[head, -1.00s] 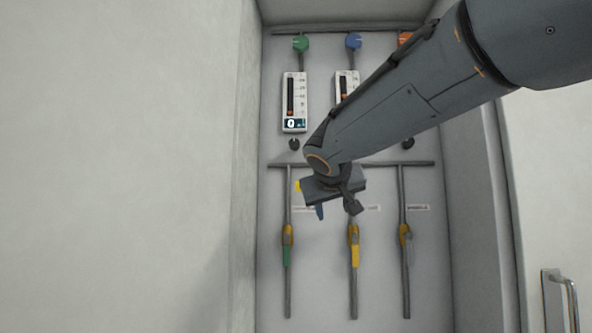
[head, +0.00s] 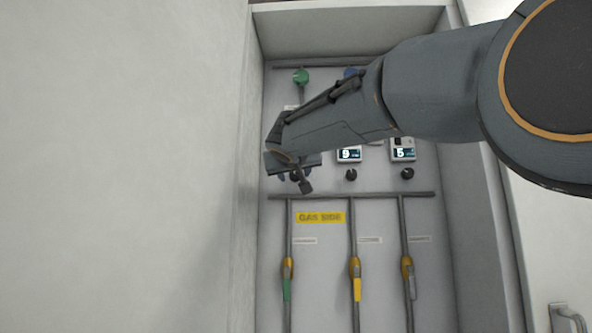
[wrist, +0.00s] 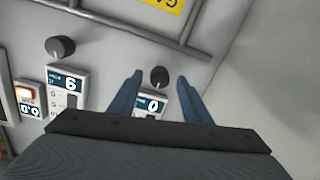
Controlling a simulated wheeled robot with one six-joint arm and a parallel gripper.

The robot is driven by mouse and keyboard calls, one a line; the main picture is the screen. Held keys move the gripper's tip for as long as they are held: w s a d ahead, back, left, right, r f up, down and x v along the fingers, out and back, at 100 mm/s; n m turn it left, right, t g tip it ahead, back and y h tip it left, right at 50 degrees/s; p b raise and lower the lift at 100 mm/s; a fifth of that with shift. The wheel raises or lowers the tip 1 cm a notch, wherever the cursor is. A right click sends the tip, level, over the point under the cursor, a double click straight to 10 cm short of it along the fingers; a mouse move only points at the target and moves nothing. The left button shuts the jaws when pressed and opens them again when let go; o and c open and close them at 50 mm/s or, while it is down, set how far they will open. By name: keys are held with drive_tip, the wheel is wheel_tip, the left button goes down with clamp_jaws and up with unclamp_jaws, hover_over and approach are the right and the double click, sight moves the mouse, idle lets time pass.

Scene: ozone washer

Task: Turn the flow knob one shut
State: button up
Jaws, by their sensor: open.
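Flow knob one is a small black round knob (wrist: 159,76) on the grey panel, beside the end of its white flow meter (wrist: 150,108), whose display reads 0. In the wrist view it sits between the tips of my two blue fingers. My gripper (wrist: 160,80) is open, with one finger to each side of the knob; I cannot tell whether either touches it. In the head view my gripper (head: 293,170) is at the leftmost knob and mostly hides it. My arm covers most of that meter there.
The middle knob (head: 351,174) and right knob (head: 408,173) sit under displays reading 9 and 5. A grey horizontal pipe (head: 370,195) runs below the knobs, with a yellow label (head: 320,217) beneath it. The recess has a side wall close on the left.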

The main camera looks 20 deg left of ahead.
drive_tip(key=shift+w, duration=0.2)
drive_tip(key=c, duration=1)
drive_tip(key=shift+c, duration=0.2)
